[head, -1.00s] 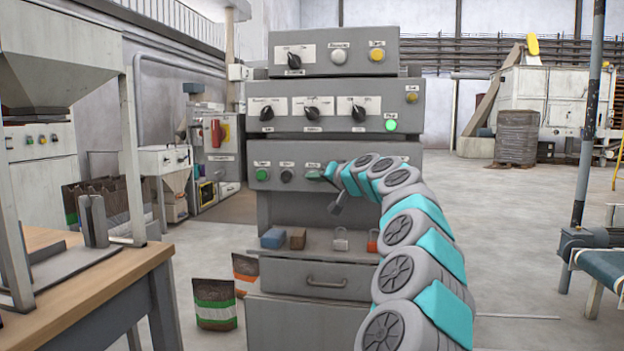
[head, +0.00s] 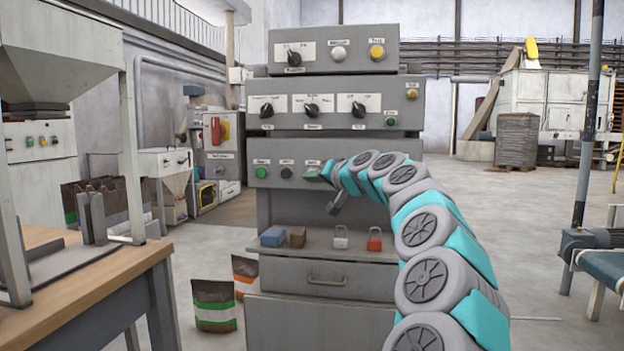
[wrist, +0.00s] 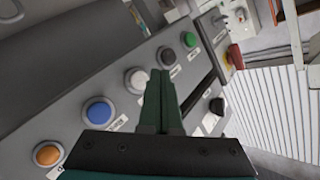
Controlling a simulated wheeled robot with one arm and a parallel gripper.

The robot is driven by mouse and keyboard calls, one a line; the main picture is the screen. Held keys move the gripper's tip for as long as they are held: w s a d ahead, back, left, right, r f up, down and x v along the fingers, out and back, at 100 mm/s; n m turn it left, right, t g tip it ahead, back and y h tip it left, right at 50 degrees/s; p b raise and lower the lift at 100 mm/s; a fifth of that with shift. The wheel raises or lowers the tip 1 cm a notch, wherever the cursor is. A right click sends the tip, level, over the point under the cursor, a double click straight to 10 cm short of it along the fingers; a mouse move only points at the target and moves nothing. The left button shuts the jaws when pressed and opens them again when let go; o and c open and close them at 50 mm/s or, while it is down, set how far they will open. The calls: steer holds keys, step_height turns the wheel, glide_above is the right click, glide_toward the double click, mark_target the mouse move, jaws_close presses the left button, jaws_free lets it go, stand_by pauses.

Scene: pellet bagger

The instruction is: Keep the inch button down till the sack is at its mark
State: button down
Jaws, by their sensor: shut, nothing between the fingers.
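The lower button panel (head: 345,150) of the grey console faces me. My gripper (head: 318,173) is shut and empty, with its fingertips at the panel's third button position. In the wrist view, the shut fingers (wrist: 157,76) overlap the right edge of a white button (wrist: 137,80). I cannot tell whether they touch or press it. Labels are too small to read. A green-banded sack (head: 215,305) stands on the floor left of the console.
A ledge (head: 340,253) below the panel holds a blue block (head: 273,237), a brown block and two padlocks. A wooden table (head: 75,285) stands at left, a conveyor (head: 605,265) at right. The middle panel has a dark green lamp (head: 390,122).

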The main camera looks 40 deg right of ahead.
steer(key=shift+s+a+b, duration=0.4)
steer(key=shift+s+a, duration=0.55)
steer(key=shift+a, duration=0.15)
steer(key=shift+a, duration=0.1)
steer(key=a+f+n+g+y, duration=0.2)
steer(key=a+f, duration=0.1)
steer(key=a, duration=0.7)
steer(key=a+f+n+g+y, duration=0.1)
steer(key=a+f+n+y, duration=0.15)
steer(key=a, duration=0.75)
steer(key=s+a+f+n+g+y, duration=0.15)
steer(key=s+a+f+g, duration=0.35)
steer(key=a+f, duration=0.6)
steer(key=s+a+f+n+g+h, duration=0.1)
steer(key=s+a+f+g, duration=0.2)
steer(key=s+a+f, duration=0.45)
steer(key=s+a+f+n+g+h, duration=0.1)
steer(key=s+a+f+n+g, duration=0.3)
steer(key=s, duration=0.6)
steer(key=s+d+f+m+g+h, duration=0.1)
steer(key=s+d+f, duration=0.1)
steer(key=s+f, duration=0.3)
steer(key=s+d+f+m+g+h, duration=0.1)
steer(key=s+f, duration=0.5)
steer(key=s, duration=0.8)
steer(key=shift+d+f+m+g+h, duration=0.35)
steer(key=shift+d+g, duration=0.25)
steer(key=shift+d, duration=0.3)
